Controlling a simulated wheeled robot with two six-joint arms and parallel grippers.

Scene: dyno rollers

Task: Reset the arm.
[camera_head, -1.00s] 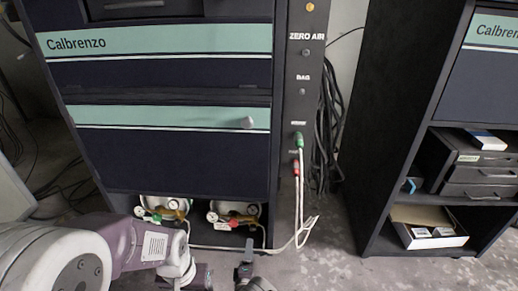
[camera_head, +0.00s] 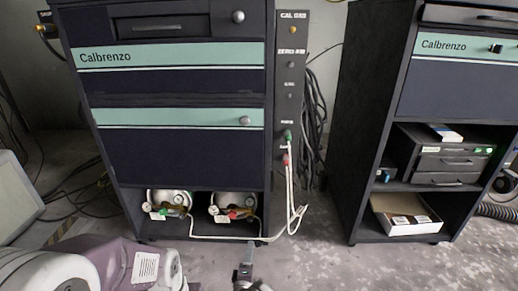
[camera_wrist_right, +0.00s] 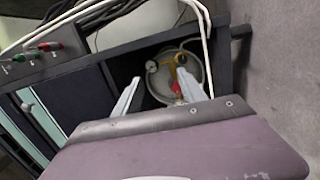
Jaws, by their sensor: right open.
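My right gripper (camera_head: 245,272) shows in part at the bottom centre of the head view, low in front of the left cabinet. In the right wrist view my right gripper (camera_wrist_right: 160,80) has its two pale fingers apart, with nothing held between them. A gas cylinder with a red valve (camera_wrist_right: 174,82) shows beyond the fingers in the lower bay. An arm of mine with a purple link fills the lower left of the head view. My left gripper is not visible.
The left Calbrenzo cabinet (camera_head: 180,150) holds two gas cylinders in its lower bay, including the right one (camera_head: 233,206). Pale hoses (camera_head: 291,200) run from the green and red plugs down to the floor. A second cabinet (camera_head: 365,130) stands right. Floor between them is partly clear.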

